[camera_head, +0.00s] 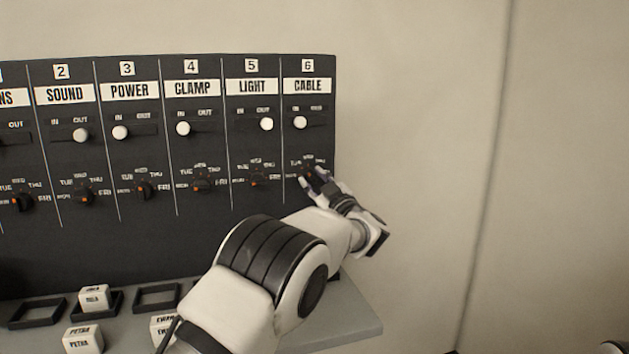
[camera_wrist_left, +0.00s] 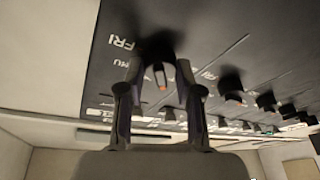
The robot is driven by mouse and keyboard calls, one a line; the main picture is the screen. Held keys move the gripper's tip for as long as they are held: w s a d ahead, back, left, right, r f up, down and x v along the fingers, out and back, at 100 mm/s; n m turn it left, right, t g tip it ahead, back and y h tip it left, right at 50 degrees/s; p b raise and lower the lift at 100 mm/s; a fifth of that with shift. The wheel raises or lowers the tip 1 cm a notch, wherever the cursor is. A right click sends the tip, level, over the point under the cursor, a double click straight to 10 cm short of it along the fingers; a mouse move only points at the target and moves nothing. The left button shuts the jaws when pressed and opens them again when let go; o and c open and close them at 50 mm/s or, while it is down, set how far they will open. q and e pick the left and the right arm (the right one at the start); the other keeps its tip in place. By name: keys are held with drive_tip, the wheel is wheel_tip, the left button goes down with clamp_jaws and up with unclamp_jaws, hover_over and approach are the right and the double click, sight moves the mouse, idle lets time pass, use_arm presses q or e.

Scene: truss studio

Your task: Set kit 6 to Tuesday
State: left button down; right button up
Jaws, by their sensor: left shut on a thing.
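The black kit board (camera_head: 140,235) stands upright against the wall. Kit 6, marked CABLE (camera_head: 308,86), is its rightmost column. Its white slider knob (camera_head: 300,122) sits at the left, IN side. Its day dial (camera_head: 309,170) is below, mostly hidden by my left gripper (camera_head: 318,180). In the left wrist view, my left gripper (camera_wrist_left: 158,88) has its two fingers on either side of the black dial knob (camera_wrist_left: 158,68) and is shut on it. The knob's orange mark shows between the fingers. The day it points to is hard to tell.
The dials of kits 5 (camera_head: 257,182) and 4 (camera_head: 202,186) are to the left. A grey shelf (camera_head: 350,325) below bears black trays (camera_head: 37,312) and white name blocks (camera_head: 82,340). Right of the board is bare wall (camera_head: 430,150).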

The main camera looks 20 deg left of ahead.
sight(307, 132)
use_arm(q)
drive_tip(key=shift+r+n+g, duration=0.2)
drive_tip(key=shift+n+g, duration=0.2)
drive_tip(key=shift+n, duration=0.4)
drive_tip(key=c, duration=1.1)
unclamp_jaws()
drive_tip(key=o, duration=0.4)
drive_tip(key=shift+c, duration=0.2)
drive_tip(key=shift+w+f, duration=0.15)
drive_tip(key=shift+f, duration=0.05)
wheel_tip(307, 132, up, 10)
drive_tip(key=shift+f, duration=0.15)
drive_tip(key=shift+a, duration=0.1)
